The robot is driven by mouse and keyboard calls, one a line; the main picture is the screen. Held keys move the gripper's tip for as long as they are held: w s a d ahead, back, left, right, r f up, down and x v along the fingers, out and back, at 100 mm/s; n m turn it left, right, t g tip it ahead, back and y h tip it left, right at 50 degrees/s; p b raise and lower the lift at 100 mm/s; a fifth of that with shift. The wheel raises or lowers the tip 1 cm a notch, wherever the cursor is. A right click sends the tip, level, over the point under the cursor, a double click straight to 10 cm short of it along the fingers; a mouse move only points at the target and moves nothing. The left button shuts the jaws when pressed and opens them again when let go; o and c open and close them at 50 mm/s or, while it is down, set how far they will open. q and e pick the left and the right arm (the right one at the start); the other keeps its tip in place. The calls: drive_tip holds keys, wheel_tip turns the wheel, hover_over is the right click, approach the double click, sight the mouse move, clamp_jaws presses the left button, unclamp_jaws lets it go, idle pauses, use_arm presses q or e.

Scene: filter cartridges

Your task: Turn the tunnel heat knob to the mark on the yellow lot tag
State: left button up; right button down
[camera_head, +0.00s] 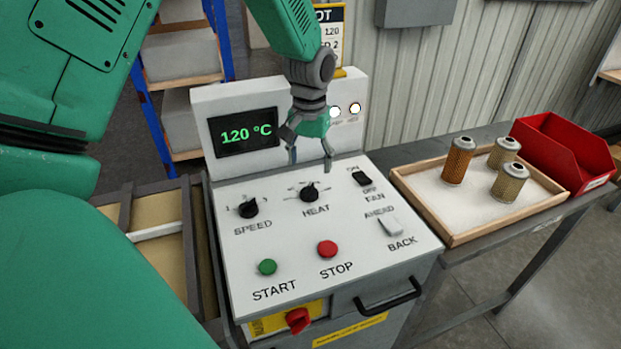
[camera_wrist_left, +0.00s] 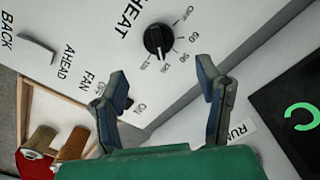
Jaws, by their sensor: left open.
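The heat knob (camera_head: 309,193) is a black dial on the white control panel, also in the left wrist view (camera_wrist_left: 157,41). Its white pointer line appears to point near the 120 mark. The display (camera_head: 243,132) reads 120 °C. The lot tag (camera_head: 333,40) stands behind the panel, partly hidden by my arm; "OT", "120" and "2" can be read. My left gripper (camera_head: 311,160) is open and empty above and behind the knob, apart from it. In the left wrist view its fingertips (camera_wrist_left: 162,76) are spread, with the knob beyond them. My right gripper is out of view.
The speed knob (camera_head: 248,208), fan switch (camera_head: 361,179), ahead/back switch (camera_head: 390,227), green start button (camera_head: 267,267) and red stop button (camera_head: 327,249) share the panel. A wooden tray (camera_head: 455,238) with 3 filter cartridges and a red bin (camera_head: 562,150) stand right.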

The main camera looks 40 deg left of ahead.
sight(310, 185)
use_arm(q)
wheel_tip(310, 185, up, 4)
drive_tip(key=shift+f, duration=0.1)
idle(0.7)
